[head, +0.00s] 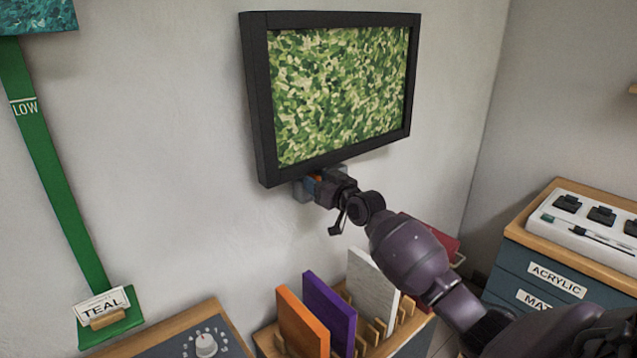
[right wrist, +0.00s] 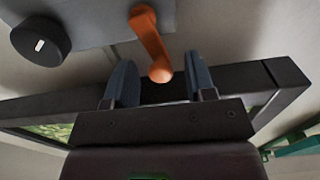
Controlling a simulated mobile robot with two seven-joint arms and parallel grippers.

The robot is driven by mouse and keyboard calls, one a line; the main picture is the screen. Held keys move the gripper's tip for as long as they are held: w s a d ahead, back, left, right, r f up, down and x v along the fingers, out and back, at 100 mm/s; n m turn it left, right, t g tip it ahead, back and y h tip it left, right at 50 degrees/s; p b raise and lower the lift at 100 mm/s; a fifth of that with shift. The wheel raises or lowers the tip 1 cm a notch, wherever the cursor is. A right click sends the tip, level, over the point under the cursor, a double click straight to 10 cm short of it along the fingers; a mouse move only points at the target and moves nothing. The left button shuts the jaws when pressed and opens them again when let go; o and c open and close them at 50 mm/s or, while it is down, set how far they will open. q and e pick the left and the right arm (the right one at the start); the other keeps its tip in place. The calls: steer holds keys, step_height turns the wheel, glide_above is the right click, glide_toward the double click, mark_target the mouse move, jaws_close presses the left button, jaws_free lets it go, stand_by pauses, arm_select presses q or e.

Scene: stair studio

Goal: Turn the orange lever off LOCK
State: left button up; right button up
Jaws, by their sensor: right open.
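The orange lever (right wrist: 150,42) sits on a grey plate (right wrist: 90,22) on the wall; it has a round knob at its free end. In the head view only a small bit of orange (head: 318,178) shows just under the framed picture. My right gripper (right wrist: 160,68) is open, with its two blue-grey fingers on either side of the lever's knob end; I cannot tell whether they touch it. It also shows in the head view (head: 312,187), hiding most of the plate. No LOCK marking is readable. My left gripper is out of view.
The black-framed green picture (head: 258,100) hangs close above the gripper. A black round dial (right wrist: 40,42) with a white mark sits beside the lever. Below stands a rack with orange (head: 302,325), purple (head: 330,312) and white (head: 372,290) panels. A drawer cabinet (head: 545,262) stands right.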

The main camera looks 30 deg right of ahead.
steer(key=shift+w, duration=0.15)
steer(key=c, duration=0.8)
steer(key=shift+c, duration=0.6)
